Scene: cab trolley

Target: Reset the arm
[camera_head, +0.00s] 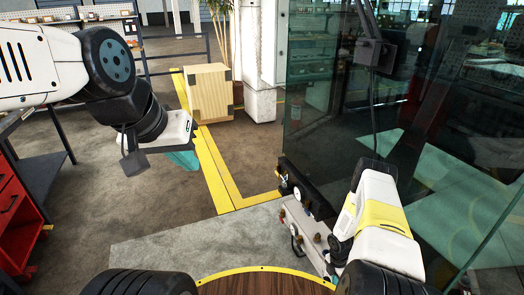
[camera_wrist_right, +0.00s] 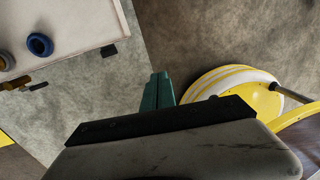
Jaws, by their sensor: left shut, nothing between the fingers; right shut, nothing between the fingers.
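My left arm comes in from the upper left of the head view. Its gripper (camera_head: 186,160) hangs over open floor with teal fingers shut and empty, touching nothing. My right arm (camera_head: 378,225), white and yellow, is at the lower right, beside a pale panel with knobs. Its fingertips are hidden in the head view. In the right wrist view the green fingers of my right gripper (camera_wrist_right: 157,92) are together with nothing between them, over bare grey floor.
A pale panel with knobs (camera_head: 298,222) stands close to my right arm and shows in the right wrist view (camera_wrist_right: 75,28). Tall glass (camera_head: 325,110) rises behind it. A wooden box (camera_head: 209,92) stands farther back. A red cabinet (camera_head: 15,215) is at left. The floor between is clear.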

